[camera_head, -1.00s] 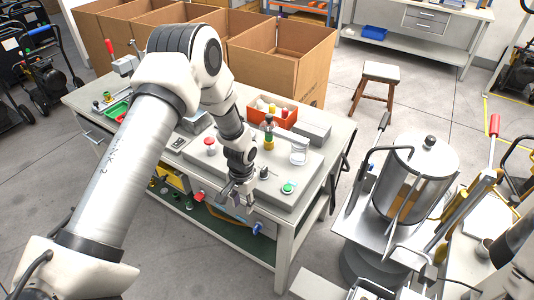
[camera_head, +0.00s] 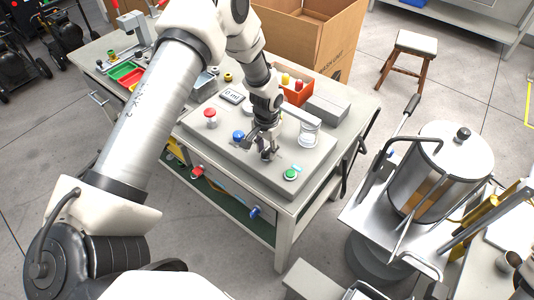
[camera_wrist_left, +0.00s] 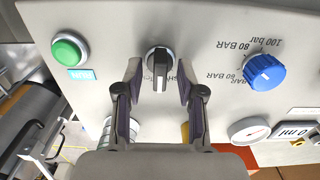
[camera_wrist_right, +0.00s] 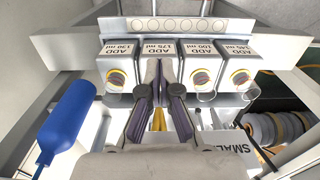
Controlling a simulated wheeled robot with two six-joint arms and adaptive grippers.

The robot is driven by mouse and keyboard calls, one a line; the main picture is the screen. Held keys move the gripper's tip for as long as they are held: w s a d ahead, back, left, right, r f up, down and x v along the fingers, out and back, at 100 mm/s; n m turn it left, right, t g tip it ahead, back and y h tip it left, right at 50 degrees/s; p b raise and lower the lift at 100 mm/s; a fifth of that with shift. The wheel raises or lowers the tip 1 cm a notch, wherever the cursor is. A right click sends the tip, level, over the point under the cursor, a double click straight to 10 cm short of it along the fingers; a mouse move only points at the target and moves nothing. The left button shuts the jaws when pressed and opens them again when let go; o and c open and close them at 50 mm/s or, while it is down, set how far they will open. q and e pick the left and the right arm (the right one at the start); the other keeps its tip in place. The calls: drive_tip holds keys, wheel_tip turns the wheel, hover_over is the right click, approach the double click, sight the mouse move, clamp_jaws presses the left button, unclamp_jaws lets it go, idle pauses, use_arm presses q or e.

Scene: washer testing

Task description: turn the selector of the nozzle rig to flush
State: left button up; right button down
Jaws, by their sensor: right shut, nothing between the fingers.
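The selector is a black knob (camera_wrist_left: 159,66) with a light pointer line, on the rig's grey top panel (camera_head: 220,135). In the left wrist view its pointer line points toward the bottom of the picture. Lettering beside it is partly hidden by a finger. My left gripper (camera_head: 266,150) is over the panel; in the left wrist view its open fingers (camera_wrist_left: 158,80) stand on either side of the knob, with gaps. In the head view the gripper mostly hides the selector. My right gripper (camera_wrist_right: 157,68) is shut and empty, in front of labelled dispenser boxes (camera_wrist_right: 160,73).
Beside the selector are a green button (camera_wrist_left: 69,50) and a blue pressure knob (camera_wrist_left: 264,71). A gauge (camera_wrist_left: 248,130) and a clear cylinder (camera_head: 309,134) also stand close by. A red button (camera_head: 210,118) and an orange bin (camera_head: 297,96) are farther off. A blue bottle (camera_wrist_right: 68,120) is left of my right gripper.

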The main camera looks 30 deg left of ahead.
use_arm(q)
drive_tip(key=shift+w+f, duration=0.1)
drive_tip(key=shift+w, duration=0.15)
drive_tip(key=shift+s, duration=0.15)
drive_tip(key=shift+s+r, duration=0.45)
clamp_jaws()
drive_tip(key=shift+w, duration=0.1)
use_arm(e)
drive_tip(key=shift+s+r, duration=0.15)
drive_tip(key=shift+s, duration=0.05)
use_arm(q)
drive_tip(key=shift+f, duration=0.1)
drive_tip(key=shift+n, duration=0.3)
use_arm(e)
drive_tip(key=shift+r, duration=0.15)
use_arm(q)
drive_tip(key=n+p, duration=0.2)
drive_tip(key=n, duration=0.2)
drive_tip(key=shift+w+n+p, duration=0.1)
drive_tip(key=shift+n+p, duration=0.85)
drive_tip(key=shift+n, duration=1.35)
use_arm(e)
drive_tip(key=shift+d+r, duration=0.1)
drive_tip(key=shift+r, duration=1.55)
